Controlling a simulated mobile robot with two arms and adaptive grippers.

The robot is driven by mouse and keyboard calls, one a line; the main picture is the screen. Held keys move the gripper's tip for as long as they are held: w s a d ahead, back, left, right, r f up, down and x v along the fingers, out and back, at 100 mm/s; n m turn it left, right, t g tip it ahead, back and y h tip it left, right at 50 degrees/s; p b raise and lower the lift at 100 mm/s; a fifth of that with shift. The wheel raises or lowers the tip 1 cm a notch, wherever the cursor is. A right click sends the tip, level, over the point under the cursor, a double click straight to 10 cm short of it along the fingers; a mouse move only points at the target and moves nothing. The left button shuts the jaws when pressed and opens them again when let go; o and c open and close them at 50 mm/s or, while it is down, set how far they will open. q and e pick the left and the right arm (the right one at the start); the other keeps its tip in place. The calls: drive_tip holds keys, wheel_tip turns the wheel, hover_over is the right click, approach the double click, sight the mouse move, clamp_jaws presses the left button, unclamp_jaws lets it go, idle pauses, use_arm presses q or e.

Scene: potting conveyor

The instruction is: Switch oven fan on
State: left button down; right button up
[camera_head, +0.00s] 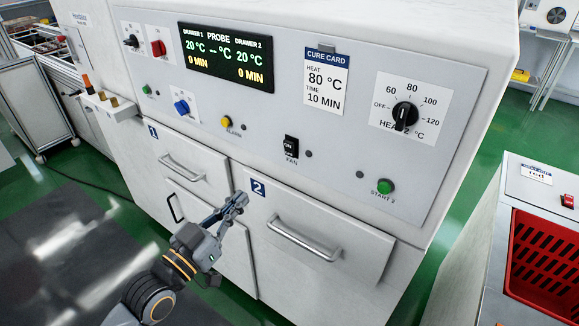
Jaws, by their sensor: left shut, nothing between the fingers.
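The white oven (290,100) has a grey control panel with a black fan rocker switch (291,148) marked FAN below it. A small dark lamp (309,154) sits just right of the switch. The switch position is too small to tell surely. My left gripper (241,199) is shut and empty, in front of the oven near the drawer 2 label, below and left of the fan switch. It is apart from the switch. My right gripper is not in view.
Drawer 2's handle (304,238) and drawer 1's handle (180,167) stick out below the panel. Close to the fan switch are the yellow alarm button (226,121) and the green START 2 button (386,187). A red crate (541,262) stands at right.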

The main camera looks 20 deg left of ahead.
use_arm(q)
drive_tip(key=shift+s+d+r, duration=0.2)
drive_tip(key=shift+r, duration=0.3)
drive_tip(key=shift+s+d+r, duration=0.2)
drive_tip(key=shift+r, duration=0.25)
drive_tip(key=p, duration=0.4)
approach(288, 146)
drive_tip(key=x, duration=0.7)
